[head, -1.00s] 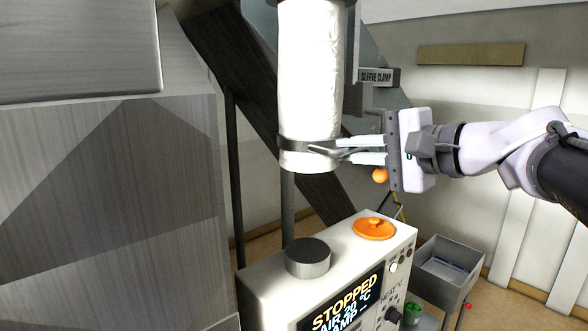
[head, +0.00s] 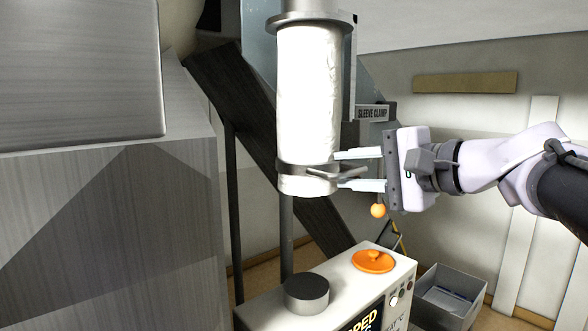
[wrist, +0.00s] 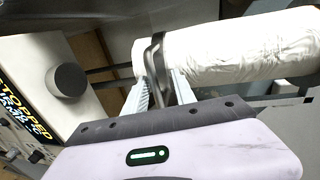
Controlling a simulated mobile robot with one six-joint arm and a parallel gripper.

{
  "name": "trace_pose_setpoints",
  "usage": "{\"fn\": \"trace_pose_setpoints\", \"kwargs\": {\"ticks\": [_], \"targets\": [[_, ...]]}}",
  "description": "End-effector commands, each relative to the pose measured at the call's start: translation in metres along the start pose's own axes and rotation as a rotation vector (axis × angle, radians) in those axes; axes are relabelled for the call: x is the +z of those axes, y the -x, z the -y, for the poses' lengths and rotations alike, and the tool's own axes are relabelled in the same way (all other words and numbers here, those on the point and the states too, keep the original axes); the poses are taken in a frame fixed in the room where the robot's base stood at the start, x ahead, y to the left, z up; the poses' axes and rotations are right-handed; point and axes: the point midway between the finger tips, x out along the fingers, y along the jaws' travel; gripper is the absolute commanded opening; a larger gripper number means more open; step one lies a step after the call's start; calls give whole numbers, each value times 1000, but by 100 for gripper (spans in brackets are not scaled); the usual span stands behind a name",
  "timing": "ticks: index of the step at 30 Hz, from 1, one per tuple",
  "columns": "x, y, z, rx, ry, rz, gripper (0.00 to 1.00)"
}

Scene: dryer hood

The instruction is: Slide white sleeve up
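The white sleeve (head: 305,105) hangs upright below a grey metal pipe collar (head: 305,22). It also shows in the wrist view (wrist: 240,50). A dark metal clamp ring (head: 300,172) circles the sleeve near its lower end, with a tab sticking out to the right. The ring also shows in the wrist view (wrist: 157,65). My gripper (head: 340,170) is to the right of the sleeve. Its two pale fingers are spread apart, one above and one below the clamp tab. The sleeve's open bottom end hangs free above the console. Whether a finger touches the tab is unclear.
A white console (head: 345,285) with a grey knob (head: 307,292) and an orange lid (head: 374,261) stands below. A large grey cabinet (head: 110,220) fills the left. A grey bin (head: 445,300) stands lower right.

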Motion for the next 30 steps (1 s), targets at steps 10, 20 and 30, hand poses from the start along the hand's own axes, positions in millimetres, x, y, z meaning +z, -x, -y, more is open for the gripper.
{"fn": "trace_pose_setpoints", "kwargs": {"ticks": [10, 20, 30], "targets": [[-2, 46, -3, 1, 0, -7, 32], [-2, 146, -2, 1, 0, -9, 32], [0, 176, 0, 0, 1, -1, 32]]}}
